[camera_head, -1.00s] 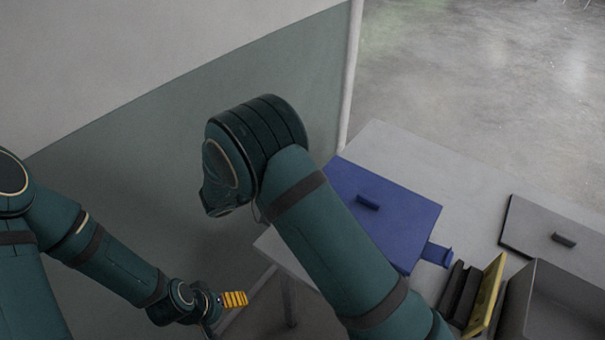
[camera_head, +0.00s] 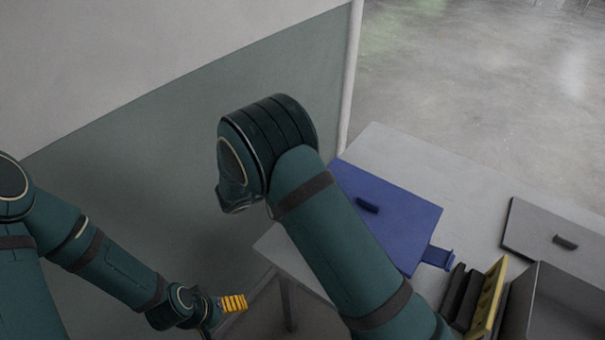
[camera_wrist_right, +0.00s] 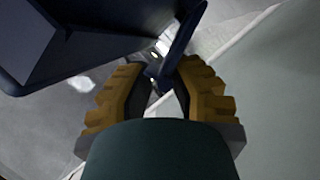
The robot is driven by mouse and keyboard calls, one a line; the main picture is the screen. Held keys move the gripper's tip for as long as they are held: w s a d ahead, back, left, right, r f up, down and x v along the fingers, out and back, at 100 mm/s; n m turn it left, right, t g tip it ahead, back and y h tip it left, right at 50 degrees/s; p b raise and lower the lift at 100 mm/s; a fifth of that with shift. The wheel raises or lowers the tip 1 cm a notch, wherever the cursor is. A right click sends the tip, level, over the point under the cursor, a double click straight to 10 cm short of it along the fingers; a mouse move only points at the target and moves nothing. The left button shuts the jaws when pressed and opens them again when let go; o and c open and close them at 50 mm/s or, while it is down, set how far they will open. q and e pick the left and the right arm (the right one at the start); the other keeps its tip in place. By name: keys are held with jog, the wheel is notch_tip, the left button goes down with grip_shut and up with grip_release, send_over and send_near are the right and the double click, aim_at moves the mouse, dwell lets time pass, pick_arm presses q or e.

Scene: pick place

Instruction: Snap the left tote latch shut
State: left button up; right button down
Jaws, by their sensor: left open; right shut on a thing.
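A blue tote with a closed-looking flat lid and small handle (camera_head: 395,212) sits on the grey table in the head view. A blue latch tab (camera_head: 437,257) sticks out at its right side; its left side is hidden behind my right arm. In the right wrist view the blue tote (camera_wrist_right: 95,45) fills the upper left. A narrow blue latch piece (camera_wrist_right: 183,42) hangs down from it between my right gripper's yellow fingers (camera_wrist_right: 162,85), which are shut on it. My left gripper (camera_head: 233,303) is low at the left, open, away from the tote.
The grey table (camera_head: 420,155) has bare room behind the tote. At the right are a grey lid (camera_head: 545,225), an open grey bin (camera_head: 560,305), a yellow panel (camera_head: 487,297) and dark slabs (camera_head: 460,292). A wall (camera_head: 180,170) stands at the left.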

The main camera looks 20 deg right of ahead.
jog(key=shift+f, duration=0.1)
jog(key=s+m+p, duration=0.1)
jog(key=p, duration=0.2)
jog(key=shift+d+r+t+y, duration=0.3)
jog(key=shift+d+r+y, duration=0.05)
jog(key=shift+r+y, duration=0.05)
jog(key=shift+s+d+m+y+p, duration=0.3)
jog(key=shift+m+p, duration=0.2)
jog(key=shift+m, duration=0.2)
jog(key=shift+s+f+m, duration=0.1)
jog(key=shift+f+m, duration=0.05)
jog(key=shift+m, duration=0.15)
jog(key=c, duration=0.8)
grip_release()
jog(key=shift+a, duration=0.1)
jog(key=v, duration=1.1)
jog(key=shift+s+a, duration=0.25)
jog(key=shift+a, duration=0.05)
